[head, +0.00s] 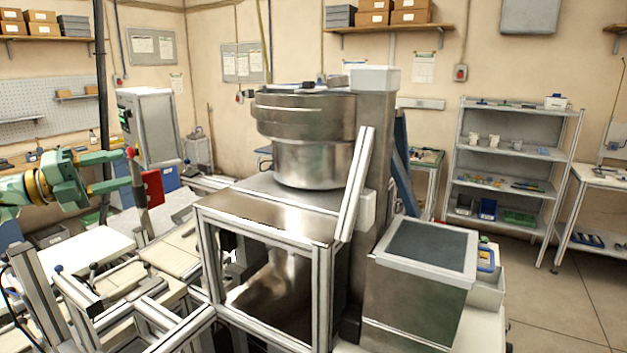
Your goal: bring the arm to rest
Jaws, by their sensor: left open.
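My left gripper (118,171) comes in from the left edge, green, with two fingers spread apart and pointing right. Nothing shows between the fingers. It hangs in the air above the pale bench surfaces at the left. A red block on a grey post (152,188) appears just right of the fingertips; I cannot tell whether they touch. My right gripper does not show. No tape reels can be made out.
A large steel bowl machine (305,135) on a metal frame (262,225) fills the middle. A grey-topped bin (420,290) stands to its right. Aluminium rails (150,320) cross the lower left. Shelves (512,155) stand at the back right; the floor (560,305) before them is clear.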

